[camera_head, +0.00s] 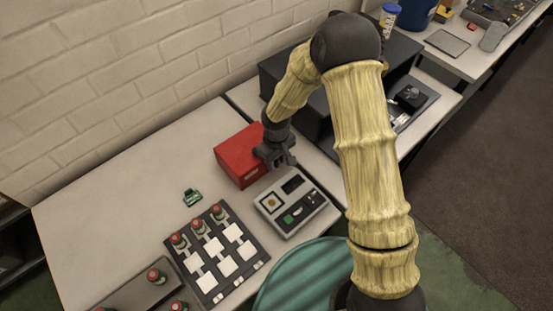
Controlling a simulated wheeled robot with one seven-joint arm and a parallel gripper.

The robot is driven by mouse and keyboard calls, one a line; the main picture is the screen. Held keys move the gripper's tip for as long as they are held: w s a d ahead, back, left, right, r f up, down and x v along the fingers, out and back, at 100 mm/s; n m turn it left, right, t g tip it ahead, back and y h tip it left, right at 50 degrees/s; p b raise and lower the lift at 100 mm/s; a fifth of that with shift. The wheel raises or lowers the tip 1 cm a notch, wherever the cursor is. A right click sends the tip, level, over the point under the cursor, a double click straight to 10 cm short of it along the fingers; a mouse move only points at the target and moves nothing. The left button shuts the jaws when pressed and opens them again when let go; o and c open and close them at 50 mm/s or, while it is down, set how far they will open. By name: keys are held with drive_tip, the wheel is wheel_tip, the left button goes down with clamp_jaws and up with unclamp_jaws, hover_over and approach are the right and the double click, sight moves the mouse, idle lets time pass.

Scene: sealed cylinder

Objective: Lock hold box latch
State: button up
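A red box (238,158) sits on the white table near the brick wall. It is probably the hold box; its latch cannot be made out. My gripper (282,160) is at the right side of the red box, its dark fingers pointing down and partly in front of the box's edge. I cannot tell whether it touches the box. The gap between the fingers is too small and dark to tell whether they are open or shut.
A grey control panel (291,204) lies just in front of the gripper. A dark board (183,265) with white squares and red-topped cylinders is at the lower left. A small green part (192,197) lies left of the box. A large dark box (312,107) stands behind my arm.

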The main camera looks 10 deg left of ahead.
drive_tip(key=shift+c, duration=0.2)
clamp_jaws()
drive_tip(key=shift+f+b, duration=0.15)
drive_tip(key=shift+b, duration=0.4)
drive_tip(key=t+h+b, duration=0.1)
drive_tip(key=b, duration=0.2)
drive_tip(key=shift+s+a+f, duration=0.1)
drive_tip(key=shift+f, duration=0.05)
drive_tip(key=b, duration=0.2)
drive_tip(key=t+h+b, duration=0.1)
drive_tip(key=b, duration=0.2)
drive_tip(key=shift+s+a+f+t+b, duration=0.1)
drive_tip(key=shift+s+t+b, duration=0.05)
drive_tip(key=shift+t+b, duration=0.15)
drive_tip(key=shift+h+b, duration=0.3)
drive_tip(key=shift+b, duration=0.1)
drive_tip(key=shift+r+t+b, duration=0.2)
drive_tip(key=shift+t+b, duration=0.2)
drive_tip(key=shift+b, duration=0.05)
drive_tip(key=shift+r, duration=0.15)
